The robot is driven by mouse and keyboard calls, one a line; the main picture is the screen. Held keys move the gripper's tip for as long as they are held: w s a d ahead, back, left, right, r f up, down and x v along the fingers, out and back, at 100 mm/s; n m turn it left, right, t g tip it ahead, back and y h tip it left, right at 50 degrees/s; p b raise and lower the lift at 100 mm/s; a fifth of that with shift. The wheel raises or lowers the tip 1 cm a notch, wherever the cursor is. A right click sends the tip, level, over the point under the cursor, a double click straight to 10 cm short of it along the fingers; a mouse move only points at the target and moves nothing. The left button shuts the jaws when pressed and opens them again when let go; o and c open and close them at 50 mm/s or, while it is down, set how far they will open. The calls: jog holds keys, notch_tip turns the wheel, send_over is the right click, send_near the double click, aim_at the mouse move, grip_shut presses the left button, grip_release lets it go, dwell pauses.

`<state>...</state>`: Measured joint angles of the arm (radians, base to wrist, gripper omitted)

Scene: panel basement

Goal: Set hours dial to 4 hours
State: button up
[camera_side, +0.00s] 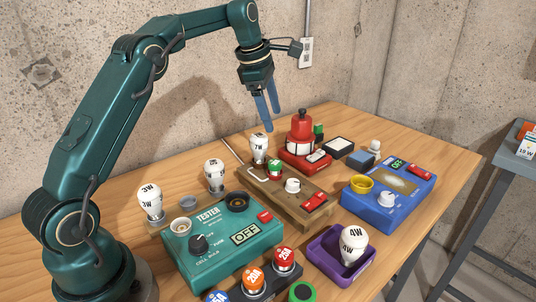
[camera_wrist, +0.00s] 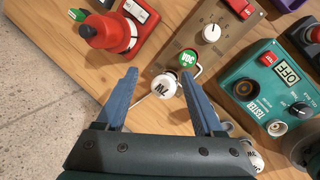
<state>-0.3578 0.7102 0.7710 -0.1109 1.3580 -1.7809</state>
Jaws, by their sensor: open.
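A wooden panel (camera_side: 268,197) in the middle of the table bears a small white dial (camera_side: 293,185). In the wrist view this white dial (camera_wrist: 211,32) has tick marks around it, too small to read. A second white knob (camera_side: 387,198) is on the blue box (camera_side: 405,190). I cannot tell from lettering which is the hours dial. My gripper (camera_side: 271,124) is open and empty, high above the table behind the panel. In the wrist view its fingers (camera_wrist: 158,75) are apart on either side of the 7W bulb (camera_wrist: 164,86), with the ticked dial beyond them.
The panel also carries a green fuse (camera_side: 275,170) and a red switch (camera_side: 315,201). A red lantern-like device (camera_side: 301,143) stands behind it, a teal tester (camera_side: 225,250) in front. A purple tray (camera_side: 322,257) with a 4W bulb is front right. Several bulbs stand at left.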

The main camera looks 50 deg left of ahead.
jog(key=w+a+r+m+t+y, duration=0.1)
jog(key=w+a+r+t+y, duration=0.15)
jog(key=a, duration=0.25)
jog(key=w+a+r+m+t+y, duration=0.1)
jog(key=a+y, duration=0.3)
jog(key=a, duration=0.1)
jog(key=w+a+r+m+t+y, duration=0.2)
jog(key=w+r+m+t, duration=0.1)
jog(key=r+m+t, duration=0.2)
jog(key=shift+w+r, duration=0.3)
jog(key=shift+r, duration=1.05)
jog(key=shift+a+y, duration=0.1)
jog(key=shift+y, duration=0.15)
